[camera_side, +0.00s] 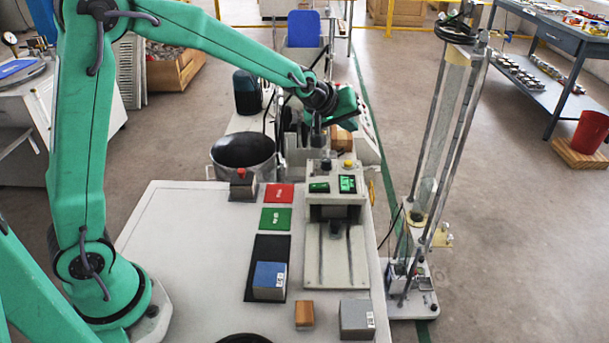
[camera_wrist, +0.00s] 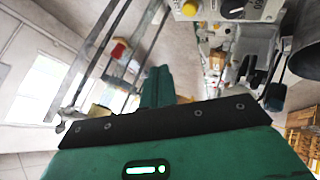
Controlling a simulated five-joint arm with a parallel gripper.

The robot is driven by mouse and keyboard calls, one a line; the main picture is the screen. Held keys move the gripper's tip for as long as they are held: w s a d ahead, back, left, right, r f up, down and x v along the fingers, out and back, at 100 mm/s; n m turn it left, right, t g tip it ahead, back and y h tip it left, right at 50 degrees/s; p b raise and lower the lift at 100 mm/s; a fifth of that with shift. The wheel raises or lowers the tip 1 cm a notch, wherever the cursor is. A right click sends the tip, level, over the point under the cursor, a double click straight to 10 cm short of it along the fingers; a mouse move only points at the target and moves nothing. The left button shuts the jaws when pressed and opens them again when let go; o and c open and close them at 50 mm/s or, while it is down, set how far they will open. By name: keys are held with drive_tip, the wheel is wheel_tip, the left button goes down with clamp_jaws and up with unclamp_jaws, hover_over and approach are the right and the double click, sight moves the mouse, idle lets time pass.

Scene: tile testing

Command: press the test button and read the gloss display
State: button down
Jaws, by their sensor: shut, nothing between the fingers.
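The gloss tester (camera_side: 358,258) is a pale grey machine at the right of the table in the side view. Its top panel carries a dark knob (camera_side: 325,165), a yellow button (camera_side: 348,163), a small green display (camera_side: 319,187) and a brighter lit display (camera_side: 347,184). The display characters are too small to read. My gripper (camera_side: 330,122) is above and behind this panel, shut and empty, apart from the button. In the wrist view its green fingers (camera_wrist: 157,75) are together, and part of a pale panel with a yellow button (camera_wrist: 190,8) shows at the top.
A red-topped box (camera_side: 241,178), red card (camera_side: 279,193) and green card (camera_side: 276,219) lie left of the tester. A blue block (camera_side: 269,276) rests on a black mat (camera_side: 270,247). Wooden (camera_side: 304,314) and grey (camera_side: 354,318) blocks stand in front.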

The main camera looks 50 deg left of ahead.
drive_tip(key=shift+f, duration=3.5)
drive_tip(key=shift+f, duration=0.95)
idle(0.4)
drive_tip(key=shift+r, duration=0.95)
drive_tip(key=shift+r, duration=0.1)
drive_tip(key=shift+r, duration=2.4)
drive_tip(key=shift+s, duration=0.1)
